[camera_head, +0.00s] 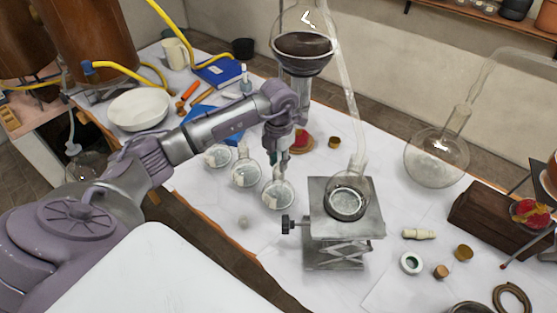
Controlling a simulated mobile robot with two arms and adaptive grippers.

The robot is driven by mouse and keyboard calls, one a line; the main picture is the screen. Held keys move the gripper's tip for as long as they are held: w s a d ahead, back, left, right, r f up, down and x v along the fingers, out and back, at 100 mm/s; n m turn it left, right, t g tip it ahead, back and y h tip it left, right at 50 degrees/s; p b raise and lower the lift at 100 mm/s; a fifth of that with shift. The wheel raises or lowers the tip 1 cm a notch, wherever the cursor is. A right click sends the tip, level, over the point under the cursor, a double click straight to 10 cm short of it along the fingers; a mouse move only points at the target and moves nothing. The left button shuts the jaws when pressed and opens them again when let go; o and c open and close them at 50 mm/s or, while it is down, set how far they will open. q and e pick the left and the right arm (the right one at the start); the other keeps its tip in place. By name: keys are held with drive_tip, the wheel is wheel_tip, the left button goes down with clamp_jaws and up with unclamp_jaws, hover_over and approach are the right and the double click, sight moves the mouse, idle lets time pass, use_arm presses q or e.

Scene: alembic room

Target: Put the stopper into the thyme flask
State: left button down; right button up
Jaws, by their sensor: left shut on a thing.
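Three small round glass flasks with pale labels stand in a slanting row on the white table: a left flask (217,156), a middle flask (246,174) and a near flask (278,194). The labels are too small to read, so I cannot tell which is thyme. My left gripper (284,154) points down right above the neck of the near flask. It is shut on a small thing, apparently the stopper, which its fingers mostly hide. I cannot tell whether that thing touches the flask's neck. My right gripper is not in view.
A metal lab jack (347,233) with glassware stands close right of the flasks. A white bowl (140,110) and a blue book (221,71) are behind my arm. A large round flask (436,160) is farther right.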

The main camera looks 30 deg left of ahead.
sight(278, 163)
use_arm(q)
drive_tip(key=shift+f, duration=0.15)
idle(0.4)
drive_tip(key=shift+c, duration=2.4)
unclamp_jaws()
drive_tip(key=shift+r+p, duration=2.05)
drive_tip(key=shift+r, duration=1.45)
